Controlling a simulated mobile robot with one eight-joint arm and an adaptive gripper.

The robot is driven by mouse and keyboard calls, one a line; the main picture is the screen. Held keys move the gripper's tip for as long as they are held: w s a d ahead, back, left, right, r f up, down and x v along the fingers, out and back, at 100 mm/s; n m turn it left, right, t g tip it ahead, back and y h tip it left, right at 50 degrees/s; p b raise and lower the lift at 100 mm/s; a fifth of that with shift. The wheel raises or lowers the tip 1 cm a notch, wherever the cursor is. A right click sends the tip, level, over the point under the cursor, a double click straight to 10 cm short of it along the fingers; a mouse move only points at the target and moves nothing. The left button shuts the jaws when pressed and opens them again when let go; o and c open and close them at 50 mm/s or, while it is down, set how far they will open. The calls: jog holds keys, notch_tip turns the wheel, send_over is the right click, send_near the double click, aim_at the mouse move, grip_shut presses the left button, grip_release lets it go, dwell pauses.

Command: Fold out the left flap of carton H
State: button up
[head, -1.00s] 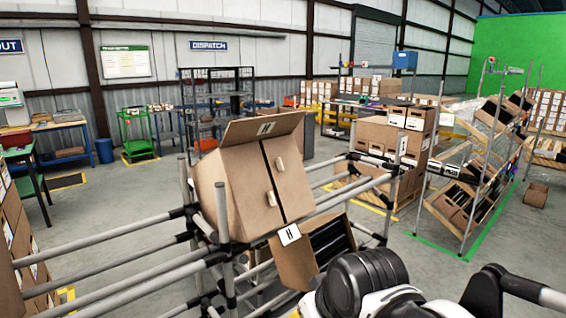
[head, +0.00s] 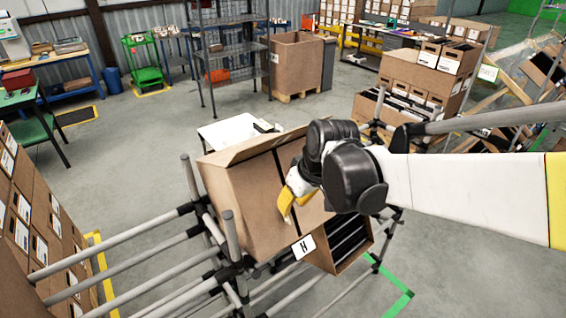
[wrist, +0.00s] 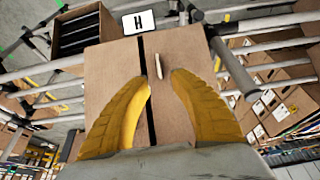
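Carton H (head: 235,205) sits tilted on the pipe rack, its face with a dark seam turned toward my arm. One flap (head: 262,146) stands out along its upper edge. In the wrist view two closed flaps, the left (wrist: 112,75) and right (wrist: 190,60), meet at the seam. A small pale tab (wrist: 158,66) sticks up right of the seam; no second tab shows. My gripper (wrist: 163,80) has its yellow fingers apart, with the tab just beyond and between the tips; contact cannot be told. In the head view my gripper (head: 285,214) and wrist hide part of the face.
A white label with H (head: 303,247) is at the carton's lower edge. Below it is an open box with dark contents (head: 350,240). Grey rack pipes (head: 120,235) surround the carton. Stacked cartons (head: 30,215) stand at the left.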

aim_at(287, 223)
jog(key=x, duration=0.7)
jog(key=shift+w+b, duration=0.1)
jog(key=shift+b, duration=0.3)
grip_shut()
